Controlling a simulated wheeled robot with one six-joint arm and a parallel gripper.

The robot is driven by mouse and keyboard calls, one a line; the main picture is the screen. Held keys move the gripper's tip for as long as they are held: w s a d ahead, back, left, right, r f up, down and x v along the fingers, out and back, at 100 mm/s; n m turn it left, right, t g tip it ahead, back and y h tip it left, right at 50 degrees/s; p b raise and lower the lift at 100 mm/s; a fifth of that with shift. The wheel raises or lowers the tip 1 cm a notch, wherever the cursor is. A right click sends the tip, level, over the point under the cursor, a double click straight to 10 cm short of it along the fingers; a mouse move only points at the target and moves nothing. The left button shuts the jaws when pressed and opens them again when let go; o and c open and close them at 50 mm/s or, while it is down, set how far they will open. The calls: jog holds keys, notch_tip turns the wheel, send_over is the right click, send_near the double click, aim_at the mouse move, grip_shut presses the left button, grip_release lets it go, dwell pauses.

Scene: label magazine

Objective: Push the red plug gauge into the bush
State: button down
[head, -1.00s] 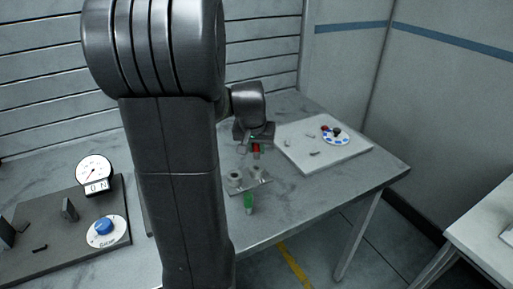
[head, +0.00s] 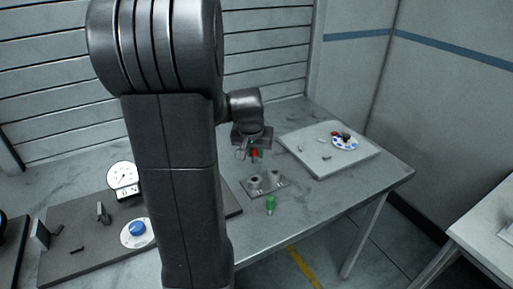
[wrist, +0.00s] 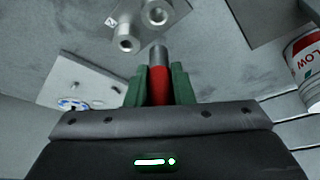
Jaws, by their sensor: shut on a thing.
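My gripper (wrist: 159,88) is shut on the red plug gauge (wrist: 159,84); its green fingers stand on both sides of the red handle, and the grey pin end sticks out past them. In the head view the red gauge (head: 254,154) hangs below my gripper (head: 253,150), above the table. A green plug gauge (head: 270,205) stands in front of the plate.
A pale board (head: 325,166) with a round blue-and-white dial lies at the right of the table. A dark board (head: 75,250) with a blue knob (head: 137,229) and a gauge dial (head: 122,176) lies at the left. A red-and-white can (wrist: 308,62) shows at the right in the wrist view.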

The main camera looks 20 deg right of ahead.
aim_at(254, 162)
jog(key=shift+a+r, duration=0.15)
jog(key=shift+a, duration=0.2)
jog(key=shift+d+f, duration=0.2)
jog(key=shift+d, duration=0.25)
jog(key=shift+a, duration=0.1)
jog(key=shift+f+b, duration=0.1)
jog(key=shift+b, duration=0.25)
jog(key=shift+f+b, duration=2.35)
jog(key=shift+f, duration=0.4)
jog(key=shift+f+b, duration=1.35)
jog(key=shift+f, duration=0.05)
jog(key=c, duration=1.2)
grip_release()
jog(key=shift+r, duration=0.1)
jog(key=shift+o, duration=0.2)
